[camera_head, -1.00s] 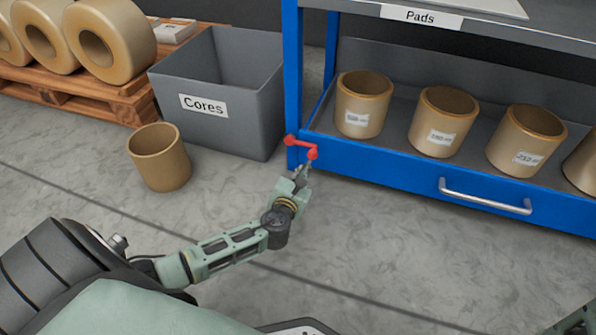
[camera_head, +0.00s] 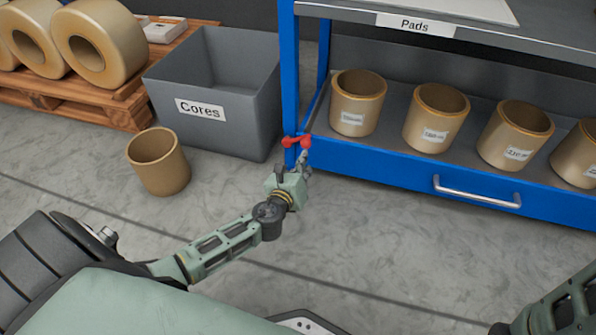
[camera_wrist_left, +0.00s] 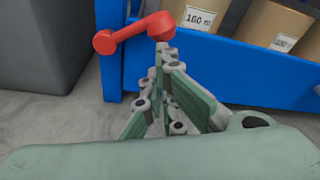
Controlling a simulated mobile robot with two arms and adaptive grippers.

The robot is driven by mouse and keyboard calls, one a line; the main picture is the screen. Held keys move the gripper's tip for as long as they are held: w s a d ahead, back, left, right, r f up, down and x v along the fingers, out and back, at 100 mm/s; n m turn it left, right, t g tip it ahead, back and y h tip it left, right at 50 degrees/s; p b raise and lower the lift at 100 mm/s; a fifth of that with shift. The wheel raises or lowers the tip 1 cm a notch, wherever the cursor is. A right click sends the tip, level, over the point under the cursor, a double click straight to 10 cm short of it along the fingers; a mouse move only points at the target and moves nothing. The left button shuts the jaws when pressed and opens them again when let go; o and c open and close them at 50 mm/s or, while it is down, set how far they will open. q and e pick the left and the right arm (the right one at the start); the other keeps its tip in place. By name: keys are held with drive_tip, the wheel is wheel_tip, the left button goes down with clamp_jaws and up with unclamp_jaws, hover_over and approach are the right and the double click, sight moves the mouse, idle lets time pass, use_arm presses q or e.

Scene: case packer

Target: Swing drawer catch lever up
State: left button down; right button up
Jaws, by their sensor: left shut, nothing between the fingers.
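The red catch lever (camera_head: 297,141) sits at the left end of the blue drawer front (camera_head: 400,178), by the frame post. It has a round knob at each end and lies about level in the head view. In the left wrist view the red lever (camera_wrist_left: 133,33) slants slightly up to its right knob. My left gripper (camera_head: 304,158) is shut and empty, its fingertips just under the right knob. In the left wrist view my left gripper (camera_wrist_left: 161,52) seems to meet that knob from below; contact is hard to confirm. My right gripper is not in view.
Several cardboard cores (camera_head: 357,103) stand in the drawer, which has a metal handle (camera_head: 477,191). A grey Cores bin (camera_head: 235,125) stands left of the post. A loose core (camera_head: 160,170) stands on the floor before it. The floor in front of the drawer is clear.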

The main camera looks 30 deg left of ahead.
use_arm(q)
drive_tip(key=a+r+n+t+h, duration=0.1)
drive_tip(key=a+r+n, duration=0.2)
drive_tip(key=r+n, duration=0.2)
drive_tip(key=shift+s+a+r+n+h+p, duration=0.2)
drive_tip(key=shift+s+r+n+h+p, duration=0.25)
drive_tip(key=shift+n, duration=0.15)
drive_tip(key=shift+a, duration=0.1)
drive_tip(key=shift+f, duration=0.15)
idle(0.6)
